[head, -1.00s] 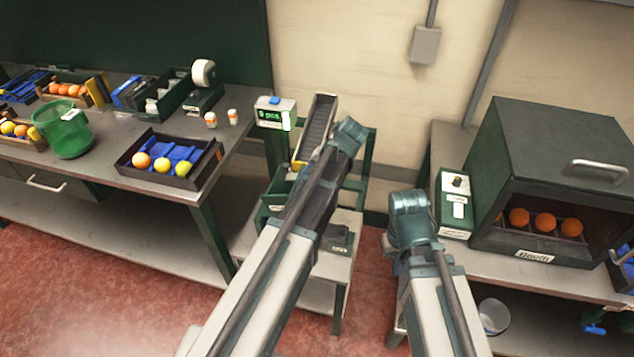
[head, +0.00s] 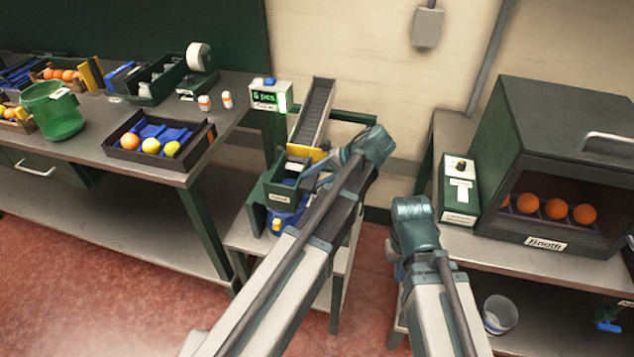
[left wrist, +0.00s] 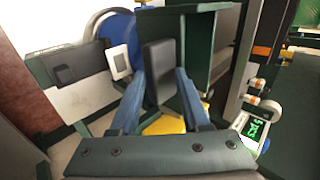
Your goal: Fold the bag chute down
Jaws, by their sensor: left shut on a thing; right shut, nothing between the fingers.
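The bagging stand holds a green box (head: 278,188) with white labels, below a sloping grey conveyor (head: 313,110). My left gripper (head: 308,186) reaches in at the right side of this box. In the left wrist view, its blue fingers (left wrist: 160,98) are shut on a dark grey upright plate (left wrist: 160,70), which seems to be the bag chute's tab. A green panel (left wrist: 202,50) stands right beside the plate. The chute itself is mostly hidden by my arm in the head view. My right gripper (head: 396,262) is shut and empty near the right bench; its fingertips are largely hidden.
On the right bench stand a booth (head: 550,115) with oranges and a switch box (head: 460,188). A bin (head: 500,314) is below. Red floor is clear at left.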

